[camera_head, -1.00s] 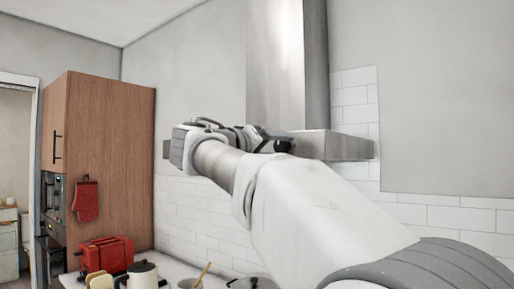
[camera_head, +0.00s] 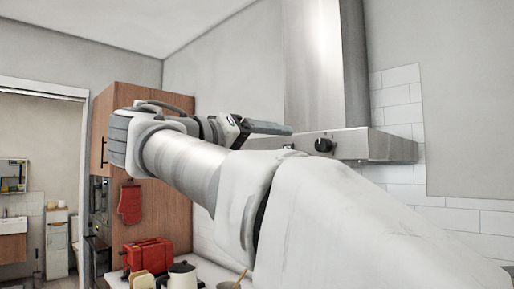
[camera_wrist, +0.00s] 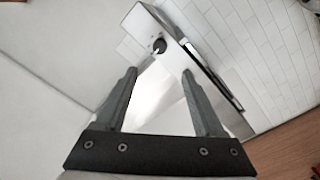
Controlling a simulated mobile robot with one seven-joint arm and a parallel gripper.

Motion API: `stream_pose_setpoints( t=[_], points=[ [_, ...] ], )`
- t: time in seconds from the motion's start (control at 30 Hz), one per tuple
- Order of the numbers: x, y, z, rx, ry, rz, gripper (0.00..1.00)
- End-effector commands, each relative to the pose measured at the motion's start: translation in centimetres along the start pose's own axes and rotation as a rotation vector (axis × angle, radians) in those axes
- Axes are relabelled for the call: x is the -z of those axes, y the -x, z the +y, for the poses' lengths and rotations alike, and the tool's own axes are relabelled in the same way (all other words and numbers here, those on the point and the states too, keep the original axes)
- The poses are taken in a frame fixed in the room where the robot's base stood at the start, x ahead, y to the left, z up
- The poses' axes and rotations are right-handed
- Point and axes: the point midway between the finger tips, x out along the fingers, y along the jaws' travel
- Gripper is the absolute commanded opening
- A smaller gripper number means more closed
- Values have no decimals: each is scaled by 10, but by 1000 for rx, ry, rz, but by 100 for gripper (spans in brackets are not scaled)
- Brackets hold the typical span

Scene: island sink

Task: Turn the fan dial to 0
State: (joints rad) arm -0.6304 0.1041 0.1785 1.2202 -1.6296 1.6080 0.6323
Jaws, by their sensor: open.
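The fan dial (camera_head: 324,145) is a round black knob on the front face of the steel range hood (camera_head: 375,146). The dial also shows in the wrist view (camera_wrist: 158,45), beyond the fingertips and roughly centred between them. My gripper (camera_wrist: 160,72) is open, with nothing between its two grey fingers. In the head view my gripper (camera_head: 288,129) is seen from the side, left of the dial and apart from it in the picture. The dial's setting marks are too small to read.
A wooden cabinet (camera_head: 165,100) with a red mitt (camera_head: 130,203) stands at the left. A red toaster (camera_head: 148,256) and a kettle (camera_head: 182,275) sit on the counter below my arm. An open doorway is at far left. White wall tiles lie around the hood.

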Motion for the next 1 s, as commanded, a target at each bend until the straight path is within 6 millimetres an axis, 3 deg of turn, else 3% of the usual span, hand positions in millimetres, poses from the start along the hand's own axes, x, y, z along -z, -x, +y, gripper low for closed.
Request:
stream_pose_setpoints(
  t=[0.23, 0.77, 0.87, 1.0],
  points=[
    [0, 22, 0, 1, 1, 0, 70],
    [-1, 22, 0, 2, 4, -3, 70],
    [-11, 14, -2, 23, 33, -21, 70],
    [-50, -7, -8, 112, 128, -90, 70]
  ],
)
